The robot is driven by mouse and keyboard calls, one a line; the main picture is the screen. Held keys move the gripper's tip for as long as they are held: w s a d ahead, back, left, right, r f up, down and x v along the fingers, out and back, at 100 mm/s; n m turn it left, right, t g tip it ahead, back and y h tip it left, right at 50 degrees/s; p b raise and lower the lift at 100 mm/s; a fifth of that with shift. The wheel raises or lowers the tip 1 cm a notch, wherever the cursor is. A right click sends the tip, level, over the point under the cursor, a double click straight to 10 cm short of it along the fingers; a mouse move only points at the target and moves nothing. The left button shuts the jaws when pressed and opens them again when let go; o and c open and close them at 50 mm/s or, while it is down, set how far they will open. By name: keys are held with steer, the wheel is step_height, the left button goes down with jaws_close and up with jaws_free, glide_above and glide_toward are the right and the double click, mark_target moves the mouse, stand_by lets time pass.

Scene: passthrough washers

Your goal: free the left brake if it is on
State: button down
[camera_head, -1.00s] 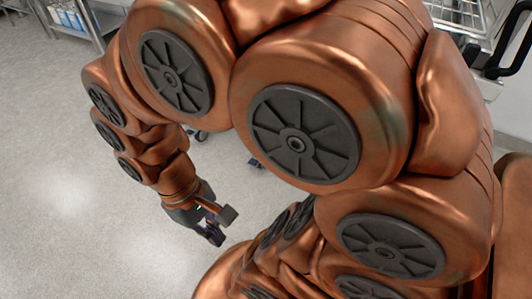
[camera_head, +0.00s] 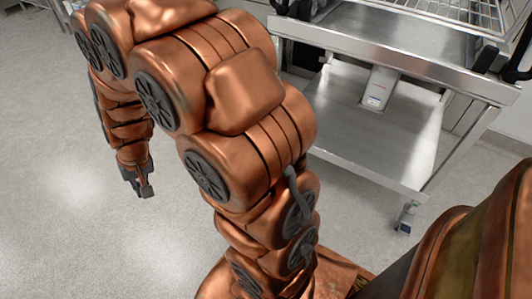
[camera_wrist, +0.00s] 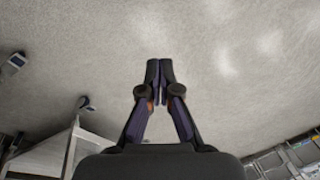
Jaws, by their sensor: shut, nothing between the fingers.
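A steel trolley (camera_head: 375,45) stands at the upper right in the head view, partly behind my arm. One caster (camera_head: 407,217) shows under its near right corner; no brake setting can be read on it. Its left casters are hidden by my arm. In the wrist view, two casters (camera_wrist: 86,103) and (camera_wrist: 14,64) show at the left, too small to tell whether a brake is on. My gripper (camera_head: 143,190) is shut and empty over bare floor, left of the trolley and apart from it. It also shows in the wrist view (camera_wrist: 160,68).
Another steel unit (camera_head: 58,12) stands at the far upper left. Open floor (camera_head: 70,230) lies at the left.

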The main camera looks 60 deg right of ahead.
steer(key=w+d+f+m+t+h+b, duration=0.1)
steer(key=w+d+f+m+t+h, duration=0.4)
steer(key=w+d+f, duration=1.2)
steer(key=d+f+m+g+h, duration=0.1)
steer(key=d+f+m+h, duration=0.1)
steer(key=d+f, duration=0.3)
steer(key=d+f+m+h, duration=0.2)
steer(key=d, duration=0.5)
steer(key=s+d+f+m+g+h+b, duration=0.1)
steer(key=s+d+f+h, duration=0.3)
steer(key=s+d, duration=0.4)
steer(key=s+d+f+m+g+h+b, duration=0.1)
steer(key=s+d+f+m+g+h, duration=0.2)
steer(key=s+d+f, duration=0.3)
steer(key=s+d+g+h, duration=0.1)
steer(key=s+d, duration=0.2)
steer(key=s, duration=0.1)
steer(key=shift+d+f+h, duration=0.25)
steer(key=shift+f+h, duration=0.05)
steer(key=shift+f, duration=0.05)
